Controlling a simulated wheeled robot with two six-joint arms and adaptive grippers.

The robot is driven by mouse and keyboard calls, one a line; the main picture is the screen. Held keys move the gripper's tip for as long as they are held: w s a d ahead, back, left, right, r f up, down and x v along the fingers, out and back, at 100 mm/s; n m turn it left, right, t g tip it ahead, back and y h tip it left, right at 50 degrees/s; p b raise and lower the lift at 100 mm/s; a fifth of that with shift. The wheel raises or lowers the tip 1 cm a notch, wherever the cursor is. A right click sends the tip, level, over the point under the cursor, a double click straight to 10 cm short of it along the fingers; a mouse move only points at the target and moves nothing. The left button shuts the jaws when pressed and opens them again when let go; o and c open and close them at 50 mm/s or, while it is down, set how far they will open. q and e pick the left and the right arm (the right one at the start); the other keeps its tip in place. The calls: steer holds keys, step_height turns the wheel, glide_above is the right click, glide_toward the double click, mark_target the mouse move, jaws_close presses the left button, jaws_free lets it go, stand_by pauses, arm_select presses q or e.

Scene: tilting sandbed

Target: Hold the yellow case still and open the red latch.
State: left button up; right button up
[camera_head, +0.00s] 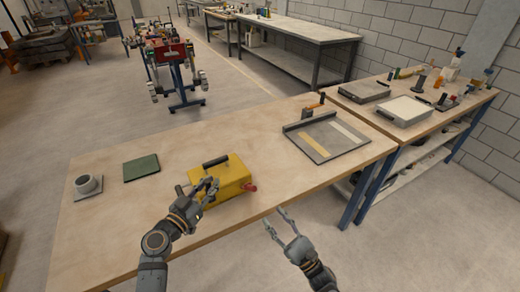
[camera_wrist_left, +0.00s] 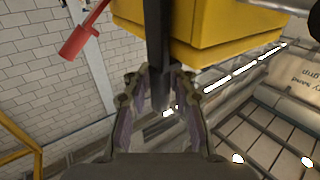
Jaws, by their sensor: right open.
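The yellow case (camera_head: 234,173) stands near the front edge of the wooden table, and its corner fills the top of the left wrist view (camera_wrist_left: 215,28). A black handle (camera_head: 215,160) lies on its top. The red latch (camera_head: 250,187) sticks out at its right end and also shows in the left wrist view (camera_wrist_left: 80,40). My left gripper (camera_head: 211,182) is over the near side of the case, its fingers apart. In the left wrist view a dark bar (camera_wrist_left: 157,45) runs between the fingers; contact is unclear. My right gripper (camera_head: 276,221) is open and empty off the table's front edge.
The tabletop between case and tray is clear.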

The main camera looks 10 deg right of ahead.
arm_select(q)
steer(key=shift+o, duration=1.4)
steer(key=v, duration=1.2)
